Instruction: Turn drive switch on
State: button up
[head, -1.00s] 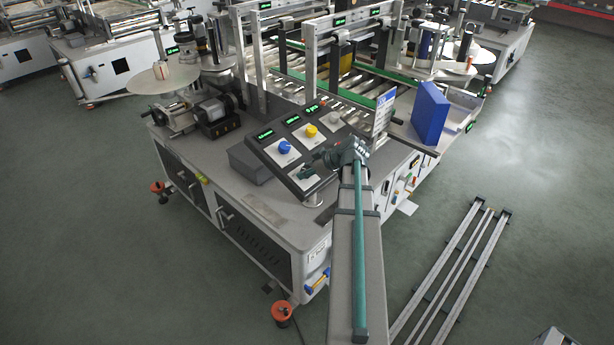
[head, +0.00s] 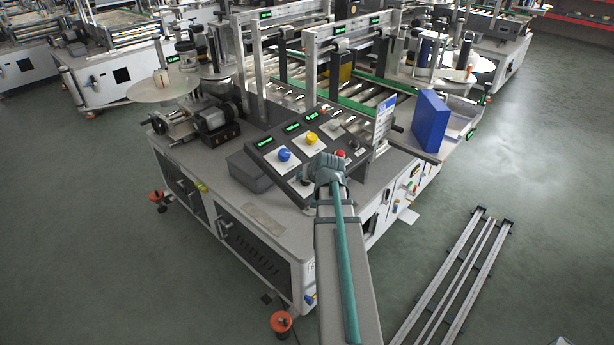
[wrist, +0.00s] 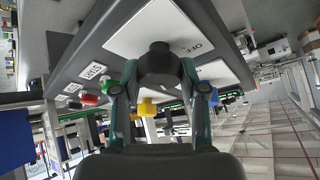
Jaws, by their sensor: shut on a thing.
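The sloped dark control panel (head: 268,143) stands on the front corner of the grey machine. The knob sits on a white plate (wrist: 150,28) marked OFF, which shows upside down. The knob's exact angle is hard to tell.
A blue knob (head: 285,155) and a yellow knob (head: 311,138) sit further up the panel. A red button (head: 340,154) is just right of my gripper. A blue box (head: 430,118) stands at right. Metal rails (head: 455,275) lie on the floor.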

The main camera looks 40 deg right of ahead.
jog(key=shift+m+g+h+p, duration=0.6)
jog(key=shift+m+p, duration=0.05)
jog(key=shift+m, duration=1.45)
jog(key=o, duration=1.1)
jog(key=shift+o, duration=0.2)
jog(key=v, duration=1.2)
jog(key=shift+w, duration=0.1)
